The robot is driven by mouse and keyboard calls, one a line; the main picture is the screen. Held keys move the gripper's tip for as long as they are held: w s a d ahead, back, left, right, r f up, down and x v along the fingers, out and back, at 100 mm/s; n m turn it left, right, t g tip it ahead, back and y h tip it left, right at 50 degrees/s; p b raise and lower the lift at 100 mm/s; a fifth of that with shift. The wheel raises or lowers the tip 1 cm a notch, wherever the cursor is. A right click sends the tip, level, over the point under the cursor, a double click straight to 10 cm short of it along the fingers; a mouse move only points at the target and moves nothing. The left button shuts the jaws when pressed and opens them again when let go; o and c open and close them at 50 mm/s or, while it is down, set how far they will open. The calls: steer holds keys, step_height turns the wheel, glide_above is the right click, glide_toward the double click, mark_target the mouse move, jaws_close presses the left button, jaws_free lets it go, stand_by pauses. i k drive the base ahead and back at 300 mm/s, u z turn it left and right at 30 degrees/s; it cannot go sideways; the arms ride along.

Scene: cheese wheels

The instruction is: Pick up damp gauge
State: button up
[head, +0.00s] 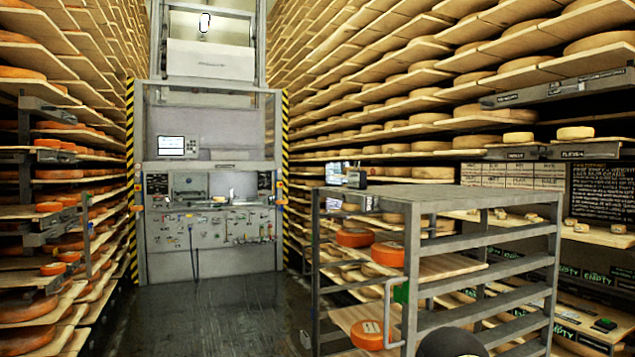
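I cannot pick out the damp gauge with certainty. A small dark device with a lit screen (346,175) is at the far left corner of the grey metal cart's top (440,194); it may be the gauge, but it is too small to read. A larger pale display unit (178,146) is on the grey machine at the end of the aisle. My gripper does not show in the head view. A dark rounded shape at the bottom edge is cut off, and I cannot tell what it is.
The cart holds orange cheese wheels (387,254) on wooden boards (440,267). Tall cheese shelves line both sides. The dark wet-looking floor (215,310) is clear left of the cart, up to the grey machine (212,262). A chalkboard (600,195) is at the right.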

mark_target(357, 180)
steer(key=u, duration=1.65)
steer(key=i, duration=1.6)
steer(key=z, duration=2.2)
